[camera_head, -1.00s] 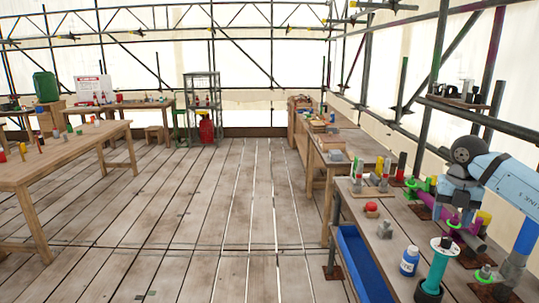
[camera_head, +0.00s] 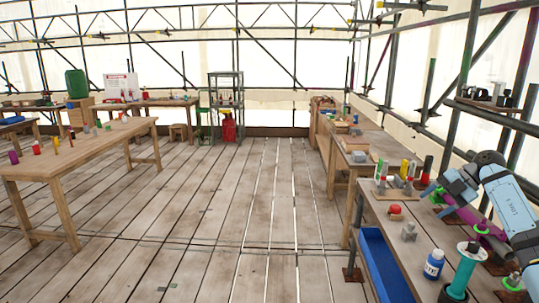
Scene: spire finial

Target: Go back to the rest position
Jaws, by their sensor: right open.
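My right arm comes in from the right edge, over the near right workbench (camera_head: 402,262). Its right gripper (camera_head: 445,193) is at the bench's far right part, beside a magenta tube (camera_head: 478,228) and small green parts. It is open, and I see nothing held in it. The fingertips are small and partly hidden, so I cannot tell whether they touch the tube. My left gripper and left arm are not in view.
On the bench stand a blue bottle (camera_head: 433,266), a teal spool (camera_head: 466,268), a red ball (camera_head: 395,209) and a grey block (camera_head: 409,233). A blue tray (camera_head: 382,265) is at its left side. A long wooden table (camera_head: 85,148) stands left. The plank floor between is clear.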

